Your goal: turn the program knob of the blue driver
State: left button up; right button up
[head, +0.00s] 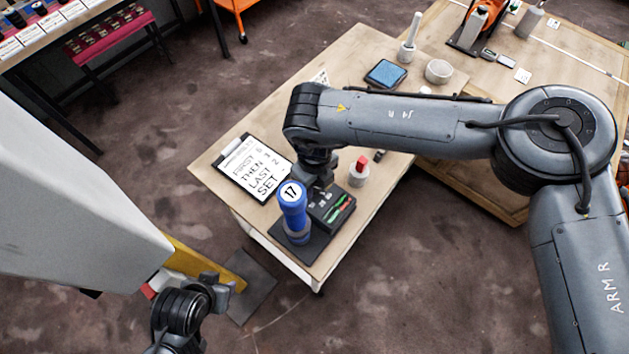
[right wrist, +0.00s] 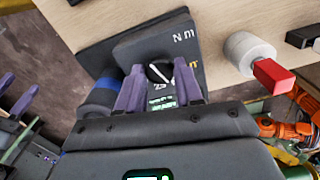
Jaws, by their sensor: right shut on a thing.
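The blue driver (head: 293,212) stands upright on a dark base at the table's near corner, with a white "17" label on top. Its blue side shows at the left in the right wrist view (right wrist: 103,92). The round black program knob (right wrist: 159,72), with a white pointer line, is on this box. My right gripper (right wrist: 160,75) is shut on the knob, one purple finger on each side; the arm partly hides this in the head view. My left gripper (head: 218,282) is away from the table at lower left; its jaw opening is unclear.
A clipboard (head: 250,170) reading FIRST, THEN, LAST, SET lies left of the driver. A white round post with a red top (head: 359,170) stands right of the box. A blue tray (head: 386,74) and a grey bowl (head: 439,71) are farther back.

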jog(key=o, duration=1)
jog(key=shift+o, duration=0.2)
jog(key=shift+r, duration=0.1)
notch_tip(320, 180, up, 11)
jog(key=p, duration=0.1)
